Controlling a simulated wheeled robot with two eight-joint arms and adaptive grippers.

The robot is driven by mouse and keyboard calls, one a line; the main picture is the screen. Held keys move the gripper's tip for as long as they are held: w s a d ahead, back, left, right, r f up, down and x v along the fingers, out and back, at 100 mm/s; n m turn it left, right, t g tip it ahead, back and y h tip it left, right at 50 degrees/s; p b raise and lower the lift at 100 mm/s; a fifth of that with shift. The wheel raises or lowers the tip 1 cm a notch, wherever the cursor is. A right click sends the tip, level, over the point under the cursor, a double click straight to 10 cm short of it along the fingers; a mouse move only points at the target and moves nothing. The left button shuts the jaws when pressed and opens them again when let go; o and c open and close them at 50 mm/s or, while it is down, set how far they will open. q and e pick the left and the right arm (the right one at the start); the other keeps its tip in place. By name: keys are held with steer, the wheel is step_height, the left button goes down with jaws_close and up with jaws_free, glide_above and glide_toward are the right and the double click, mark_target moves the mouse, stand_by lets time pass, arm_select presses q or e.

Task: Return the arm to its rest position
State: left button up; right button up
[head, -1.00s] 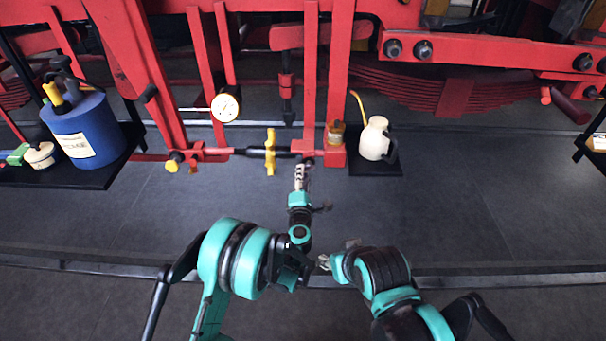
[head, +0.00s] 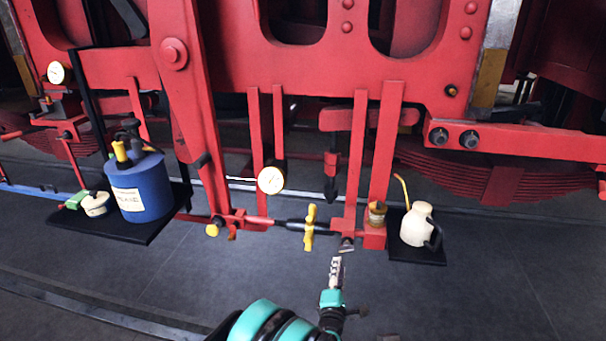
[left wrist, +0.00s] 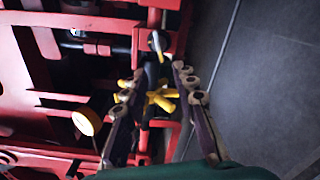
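My left gripper (head: 337,270) is in front of the red linkage in the head view, just below the red bracket with the oil cup (head: 377,213). In the left wrist view my left gripper (left wrist: 158,82) has its two fingers apart, with nothing visibly held between them. The yellow cross-shaped handle (head: 309,228) on the linkage shows beyond the fingers in the left wrist view (left wrist: 161,97). Part of my teal left arm shows at the bottom of the head view. My right gripper cannot be made out in either view.
A dial gauge (head: 271,180) hangs left of the linkage. A dark shelf (head: 112,222) at left holds a blue container (head: 140,188) and a cream tin (head: 95,204). A cream oil can (head: 418,224) stands on a small dark plate (head: 428,256). The dark floor in front is clear.

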arm_select(q)
steer(key=s+a+r+m+g+h, duration=0.2)
steer(key=a+r+m, duration=0.35)
steer(key=r, duration=0.25)
steer(key=s+a+r+m+g+h, duration=0.15)
steer(key=a+r+m, duration=0.25)
steer(key=r+m, duration=0.4)
steer(key=s+a+f+m+g+y, duration=0.2)
steer(key=s+a+f+g+y, duration=0.1)
steer(key=s+a, duration=0.9)
steer(key=s+a+f+m+g+y, duration=0.3)
steer(key=s+a+f+g+y, duration=0.1)
steer(key=s+a, duration=0.9)
steer(key=shift+s+f+y, duration=0.3)
steer(key=shift+f+y, duration=0.45)
steer(key=shift+f, duration=0.05)
